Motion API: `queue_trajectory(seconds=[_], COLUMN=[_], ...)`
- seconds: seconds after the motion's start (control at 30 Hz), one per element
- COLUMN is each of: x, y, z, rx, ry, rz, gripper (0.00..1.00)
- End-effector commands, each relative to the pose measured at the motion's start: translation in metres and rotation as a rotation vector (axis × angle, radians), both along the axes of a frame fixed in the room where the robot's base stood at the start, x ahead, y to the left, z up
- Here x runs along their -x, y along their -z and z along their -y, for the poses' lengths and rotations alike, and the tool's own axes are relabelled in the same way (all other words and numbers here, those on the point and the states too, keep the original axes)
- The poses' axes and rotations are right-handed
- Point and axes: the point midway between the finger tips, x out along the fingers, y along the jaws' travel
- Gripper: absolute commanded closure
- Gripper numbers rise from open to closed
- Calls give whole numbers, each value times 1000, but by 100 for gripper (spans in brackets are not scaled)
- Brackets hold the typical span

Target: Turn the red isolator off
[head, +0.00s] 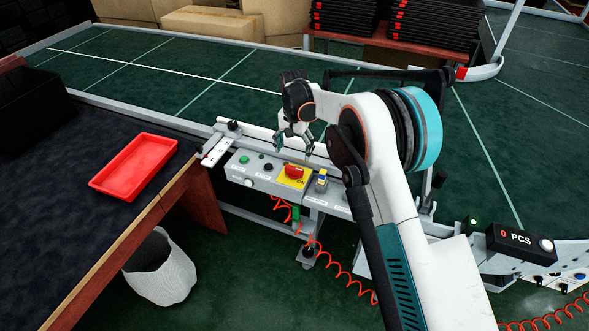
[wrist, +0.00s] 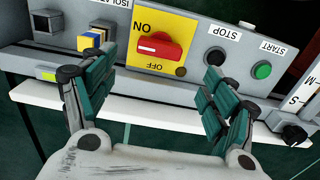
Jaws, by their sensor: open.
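The red isolator (head: 293,171) is a red rotary knob on a yellow plate marked ON and OFF, on the front of a grey control box (head: 238,171). In the wrist view the red knob (wrist: 160,46) lies roughly level across the picture, with ON above its left end and OFF below it. My gripper (head: 294,140) is open, above and just behind the box in the head view. In the wrist view my gripper's two fingers (wrist: 158,85) are spread wide, one each side below the knob, apart from it, with nothing between them.
A green START button (wrist: 262,70), a black STOP button (wrist: 215,57) and a blue-yellow switch (wrist: 95,39) flank the isolator. A red tray (head: 135,166) lies on the dark table at left. A white bin (head: 160,272) stands below. A red coiled cable (head: 343,276) hangs under the box.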

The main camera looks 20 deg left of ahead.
Motion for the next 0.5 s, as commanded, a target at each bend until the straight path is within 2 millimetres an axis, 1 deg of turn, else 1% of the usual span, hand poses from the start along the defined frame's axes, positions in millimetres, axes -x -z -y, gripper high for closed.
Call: queue_trajectory(seconds=[0.03,0.1,0.3,0.5], x=[0,0,0,0], y=[13,27,63,85], z=[0,0,0,0], rx=[0,0,0,0], ry=[0,0,0,0], rz=[0,0,0,0], gripper=[22,22,22,22])
